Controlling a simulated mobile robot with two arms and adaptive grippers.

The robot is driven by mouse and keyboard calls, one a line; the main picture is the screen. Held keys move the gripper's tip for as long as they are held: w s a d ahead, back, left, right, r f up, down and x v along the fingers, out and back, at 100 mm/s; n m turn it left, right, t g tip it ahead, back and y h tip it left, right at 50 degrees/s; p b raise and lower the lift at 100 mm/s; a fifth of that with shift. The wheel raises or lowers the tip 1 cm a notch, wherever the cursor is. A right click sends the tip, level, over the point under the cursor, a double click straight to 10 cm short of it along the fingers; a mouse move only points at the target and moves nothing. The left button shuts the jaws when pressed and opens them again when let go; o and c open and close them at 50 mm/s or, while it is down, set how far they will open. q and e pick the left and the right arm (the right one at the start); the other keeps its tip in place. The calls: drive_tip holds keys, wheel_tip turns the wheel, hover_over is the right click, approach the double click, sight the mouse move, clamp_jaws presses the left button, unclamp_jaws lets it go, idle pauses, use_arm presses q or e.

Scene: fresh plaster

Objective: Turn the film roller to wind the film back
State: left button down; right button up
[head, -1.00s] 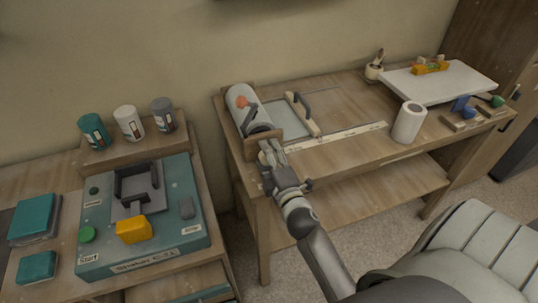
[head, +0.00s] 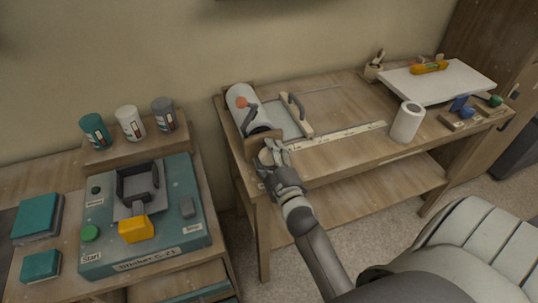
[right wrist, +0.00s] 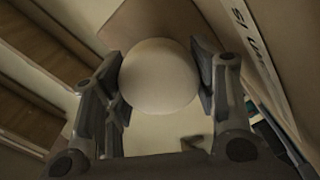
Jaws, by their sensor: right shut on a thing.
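The film roller (head: 240,98) is a pale cylinder between wooden end brackets at the left end of the wooden bench. An orange disc and a dark curved part show on its upper side. A grey sheet (head: 278,117) lies beside it, with a wooden bar (head: 305,127) and dark handle at its right edge. My right gripper (head: 270,155) is at the roller's near end. In the right wrist view, its fingers (right wrist: 163,85) are shut on a pale round knob (right wrist: 158,78), one finger on each side. My left gripper is not in view.
A white cylinder (head: 407,122) stands upright on the bench, right of a pale strip (head: 340,136). A white board (head: 440,82) is at the back right. A teal machine (head: 185,230) and several small jars occupy the left table.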

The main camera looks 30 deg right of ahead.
drive_tip(key=o, duration=1)
drive_tip(key=shift+s+a+f, duration=0.1)
drive_tip(key=shift+s+f, duration=0.05)
drive_tip(key=shift+s, duration=0.3)
drive_tip(key=v, duration=0.5)
drive_tip(key=shift+s, duration=0.3)
drive_tip(key=shift+v, duration=0.8)
